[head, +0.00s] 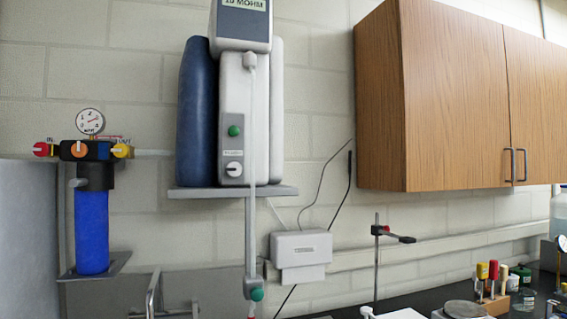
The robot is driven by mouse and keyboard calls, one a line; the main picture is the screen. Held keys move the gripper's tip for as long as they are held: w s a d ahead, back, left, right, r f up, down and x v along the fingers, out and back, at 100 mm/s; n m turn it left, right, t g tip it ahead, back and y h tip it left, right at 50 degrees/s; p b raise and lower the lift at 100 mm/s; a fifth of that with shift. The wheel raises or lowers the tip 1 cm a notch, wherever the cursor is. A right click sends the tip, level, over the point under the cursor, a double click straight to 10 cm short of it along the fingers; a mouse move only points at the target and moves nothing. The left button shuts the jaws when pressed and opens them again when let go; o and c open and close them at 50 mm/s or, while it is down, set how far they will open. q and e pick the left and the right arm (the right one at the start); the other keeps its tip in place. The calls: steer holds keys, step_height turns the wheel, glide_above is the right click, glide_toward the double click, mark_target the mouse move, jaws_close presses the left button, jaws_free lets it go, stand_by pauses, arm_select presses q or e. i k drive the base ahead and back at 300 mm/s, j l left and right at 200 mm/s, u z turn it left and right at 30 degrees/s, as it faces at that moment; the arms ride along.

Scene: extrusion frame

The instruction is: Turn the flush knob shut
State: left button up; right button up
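A water purifier (257,110) stands on a wall shelf. Its grey front panel (233,118) carries a round green knob or button (234,131). Below that is a small label, too small to read, and a white knob (234,169) with a dark mark on its face. I cannot read which knob is labelled flush. To the left, a blue filter housing (91,232) has a red knob (41,149), an orange knob (79,149) and a yellow knob (121,150) on its head. Neither of my grippers is in view.
A dispensing tube runs down to a nozzle with a green knob (257,294). The wall shelf (186,193) juts out under the purifier. A wooden cabinet (455,100) hangs at right. A clamp stand (377,260) and bench items stand at lower right.

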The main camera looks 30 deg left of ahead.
mark_target(234, 169)
steer(key=u, duration=1.15)
